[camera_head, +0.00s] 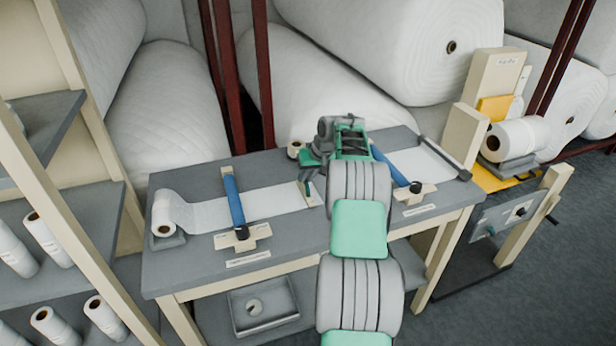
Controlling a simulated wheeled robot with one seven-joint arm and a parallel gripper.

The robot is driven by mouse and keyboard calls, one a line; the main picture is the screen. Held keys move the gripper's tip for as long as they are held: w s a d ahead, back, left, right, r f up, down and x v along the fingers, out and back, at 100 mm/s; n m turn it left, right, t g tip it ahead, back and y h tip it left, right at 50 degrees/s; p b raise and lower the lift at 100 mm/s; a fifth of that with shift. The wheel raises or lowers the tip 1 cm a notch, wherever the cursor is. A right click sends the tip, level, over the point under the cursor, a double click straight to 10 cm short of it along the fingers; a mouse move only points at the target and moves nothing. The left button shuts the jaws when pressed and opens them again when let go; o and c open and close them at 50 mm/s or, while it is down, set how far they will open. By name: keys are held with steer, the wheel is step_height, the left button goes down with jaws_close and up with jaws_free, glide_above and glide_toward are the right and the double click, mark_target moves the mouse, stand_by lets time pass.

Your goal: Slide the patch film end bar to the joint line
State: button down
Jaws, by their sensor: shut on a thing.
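The patch film (270,202) is a white strip running right across the grey table from a roll (164,218) at the table's left end. Its end bar (304,195) appears as a small thin piece across the film's right end. My gripper (308,181) is down at this end, shut on the bar; the fingers are small in the picture and partly hide it. My arm comes from the front and covers the table's middle right. I cannot make out the joint line; my arm may hide it. A second white strip (420,166) lies right of my arm.
A blue bar (233,198) on a cream base crosses the film at left. Another blue bar (390,166) stands right of my arm, and a dark bar (445,158) crosses the right strip. Big white rolls (400,45) stand behind the table (200,262). A grey tray (264,306) sits below.

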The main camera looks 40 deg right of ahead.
steer(key=c, duration=1.5)
jaws_free()
steer(key=shift+s+d, duration=0.1)
steer(key=shift+d, duration=0.15)
steer(key=shift+o, duration=0.2)
steer(key=shift+r, duration=0.1)
steer(key=b+v, duration=0.1)
steer(key=v, duration=0.6)
steer(key=shift+r, duration=0.3)
steer(key=shift+s, duration=0.1)
